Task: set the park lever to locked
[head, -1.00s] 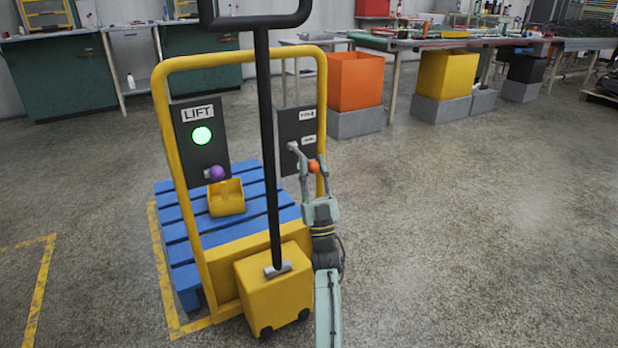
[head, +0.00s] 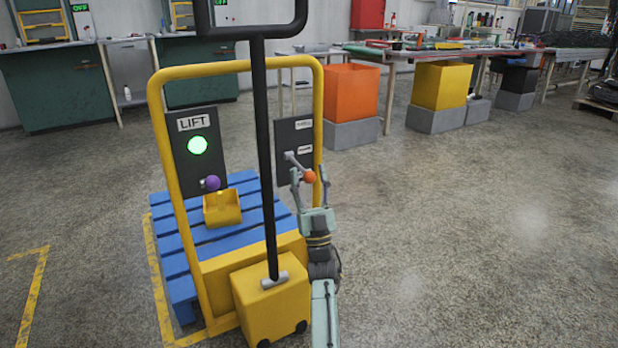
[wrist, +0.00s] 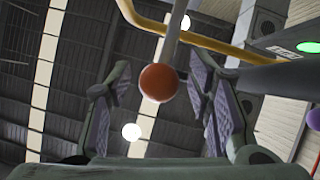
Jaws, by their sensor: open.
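The park lever appears to be the grey rod with an orange ball knob (head: 310,177) on the right dark panel (head: 287,137) of the yellow-framed cart. The rod slants from upper left down to the knob. My gripper (head: 309,173) is open, with a finger on each side of the knob. In the wrist view the orange knob (wrist: 159,83) sits between the spread fingers (wrist: 160,92), with visible gaps on both sides. The rod rises behind it. The panel's two small white labels are too small to read.
The yellow tube frame (head: 318,105) stands close by my gripper. A black pull handle (head: 264,150) rises in front. The LIFT panel (head: 196,145) has a lit green lamp and a purple knob (head: 213,183). A blue pallet (head: 180,255) lies behind. Floor at right is clear.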

